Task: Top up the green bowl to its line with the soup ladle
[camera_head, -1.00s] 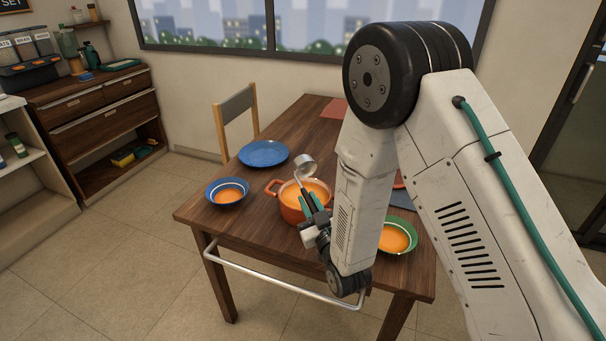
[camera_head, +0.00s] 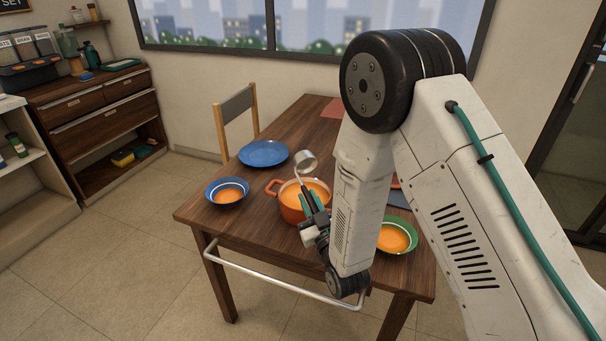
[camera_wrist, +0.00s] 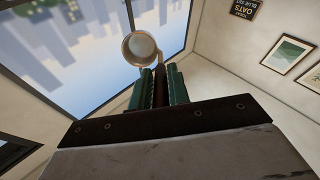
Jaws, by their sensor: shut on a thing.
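My gripper (camera_head: 312,208) is shut on the soup ladle (camera_head: 305,161), with the ladle's cup raised above the pot. The ladle's cup (camera_wrist: 142,47) also shows beyond the green fingers in the wrist view; I cannot tell how much soup it holds. The orange pot (camera_head: 291,214) holds orange soup and stands behind my gripper. The green bowl (camera_head: 409,231) is at the right of the table, partly hidden by my arm. It holds orange soup, with a pale band of inner wall above the soup. A blue bowl (camera_head: 216,200) with orange soup and a white line stands left of the pot.
A blue plate (camera_head: 263,152) lies behind the pot on the wooden table (camera_head: 260,228). A metal rail (camera_head: 270,282) runs along the table's front. A chair (camera_head: 236,110) stands at the far side. A dark mat (camera_head: 398,200) is partly hidden behind my arm.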

